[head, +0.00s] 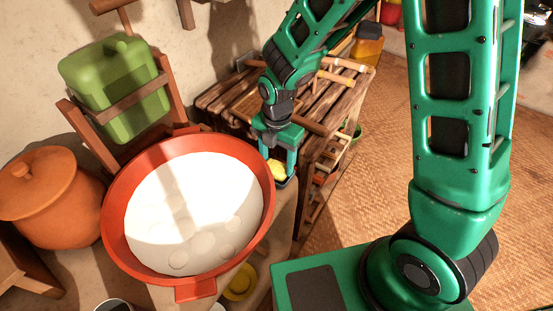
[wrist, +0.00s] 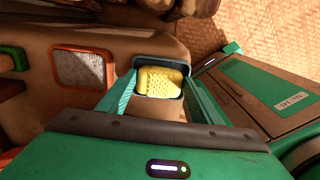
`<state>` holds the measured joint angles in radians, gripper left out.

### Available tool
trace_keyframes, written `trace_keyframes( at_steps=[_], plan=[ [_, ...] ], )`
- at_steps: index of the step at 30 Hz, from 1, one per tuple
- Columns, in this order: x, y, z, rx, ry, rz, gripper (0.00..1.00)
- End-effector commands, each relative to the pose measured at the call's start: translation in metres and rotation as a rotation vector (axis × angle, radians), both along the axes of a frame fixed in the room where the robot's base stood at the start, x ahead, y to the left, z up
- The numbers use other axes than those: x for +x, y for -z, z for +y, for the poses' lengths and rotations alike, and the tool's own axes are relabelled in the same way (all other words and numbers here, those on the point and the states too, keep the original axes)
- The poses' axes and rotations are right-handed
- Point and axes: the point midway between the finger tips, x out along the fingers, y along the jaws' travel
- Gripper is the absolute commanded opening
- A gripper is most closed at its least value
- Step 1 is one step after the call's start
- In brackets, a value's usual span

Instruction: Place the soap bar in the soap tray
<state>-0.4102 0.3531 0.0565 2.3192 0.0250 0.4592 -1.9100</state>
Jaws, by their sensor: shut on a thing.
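The yellow soap bar (wrist: 160,81) is between the two fingers of my gripper (wrist: 163,88) in the wrist view. My gripper is shut on it. A dark blue-grey soap tray (wrist: 160,62) shows its rim around the far side of the bar. In the head view, my gripper (head: 279,164) points down just right of the red basin, with the yellow soap bar (head: 276,171) between its fingers. The dark tray edge (head: 286,184) shows just below. I cannot tell whether the bar touches the tray floor.
A red basin (head: 116,226) with a white filling stands close left of my gripper. A slatted wooden rack (head: 232,100) is behind it. A lidded clay pot (head: 48,205), a green container (head: 115,85) and a yellow bowl (head: 240,283) are nearby. Woven floor (head: 385,150) lies right.

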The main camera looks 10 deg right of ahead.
Motion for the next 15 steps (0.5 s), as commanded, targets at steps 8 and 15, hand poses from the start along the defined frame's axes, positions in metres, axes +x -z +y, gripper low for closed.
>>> trace_keyframes(
  at_steps=[8, 15],
  plan=[
    [0.0001, 0.0019, -0.0001, 0.000, 0.000, 0.000, 0.78],
    [0.0003, 0.0012, -0.0001, 0.000, 0.000, 0.000, 0.78]
  ],
)
